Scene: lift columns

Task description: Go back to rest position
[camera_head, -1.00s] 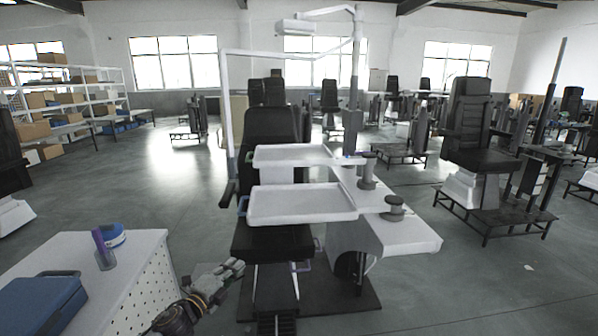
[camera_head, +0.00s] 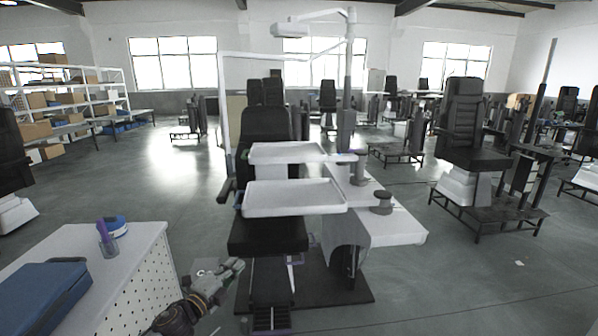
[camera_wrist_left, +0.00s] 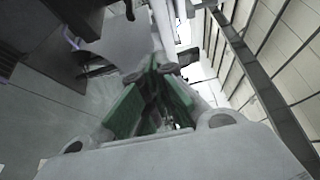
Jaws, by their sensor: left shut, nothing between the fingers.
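My left gripper (camera_head: 232,268) is low in the head view, in front of the black chair's base and to the right of the white table. It is shut and empty. In the left wrist view its green-lined fingers (camera_wrist_left: 160,68) come together at the tips with nothing held. My right gripper is not in view.
A white perforated table (camera_head: 140,240) stands at the lower left with a blue case (camera_head: 40,292), a cup (camera_head: 107,242) and a blue roll (camera_head: 116,226). Ahead is a black chair (camera_head: 268,235) with two white trays (camera_head: 293,198). Open grey floor (camera_head: 470,290) lies at the right.

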